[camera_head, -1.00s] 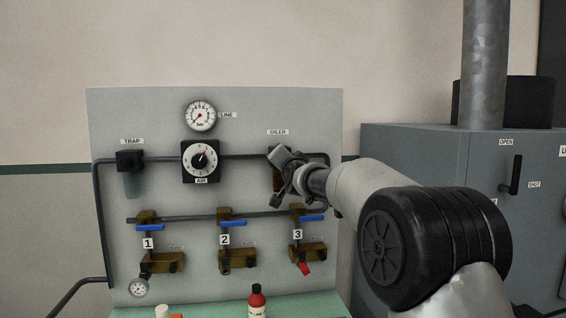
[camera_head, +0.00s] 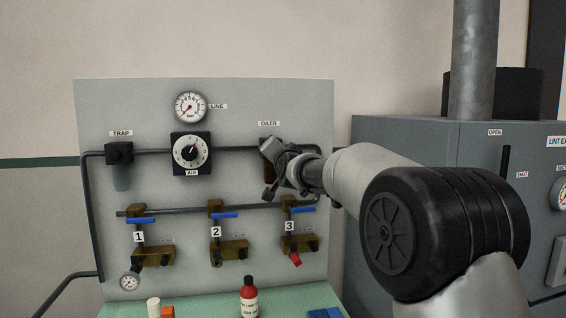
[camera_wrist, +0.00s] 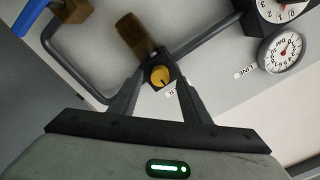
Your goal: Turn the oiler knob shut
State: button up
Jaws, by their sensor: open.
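The oiler in the wrist view shows a yellow round knob (camera_wrist: 160,76) on a dark block, with a brown bowl (camera_wrist: 134,36) attached. My gripper (camera_wrist: 158,88) is open, with one finger on each side of the knob; I cannot tell whether the fingers touch it. In the head view my gripper (camera_head: 271,168) is in front of the oiler, under the OILER label (camera_head: 269,124), and hides the knob. Part of the oiler's brown bowl (camera_head: 268,174) shows beside the gripper.
The grey panel (camera_head: 240,100) also carries the AIR dial (camera_head: 191,153), the LINE gauge (camera_head: 191,107), the trap (camera_head: 119,153) and several blue-handled valves below. A red bottle (camera_head: 249,298) stands on the green bench. A grey cabinet (camera_head: 420,145) is at the right.

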jog(key=b+v, duration=0.3)
jog(key=v, duration=1.2)
jog(key=shift+s, duration=0.15)
jog(key=s+d+f+n+g+h, duration=0.2)
jog(key=s+d+f+g, duration=0.3)
jog(key=s+f, duration=0.55)
jog(key=s+d+f+n+g+h, duration=0.1)
jog(key=s+d+f+n+g, duration=0.15)
jog(key=s+d+f, duration=0.8)
jog(key=s+d+f+n+g+h, duration=0.1)
jog(key=s+d+f+g+h, duration=0.3)
jog(key=s, duration=1.2)
notch_tip(320, 180, up, 11)
jog(key=a+y+p, duration=0.1)
jog(key=y+p, duration=0.1)
jog(key=p, duration=1)
jog(key=shift+w+a+p, duration=0.15)
jog(key=shift+w+p, duration=0.15)
jog(key=shift+w, duration=0.1)
jog(key=shift+f, duration=0.15)
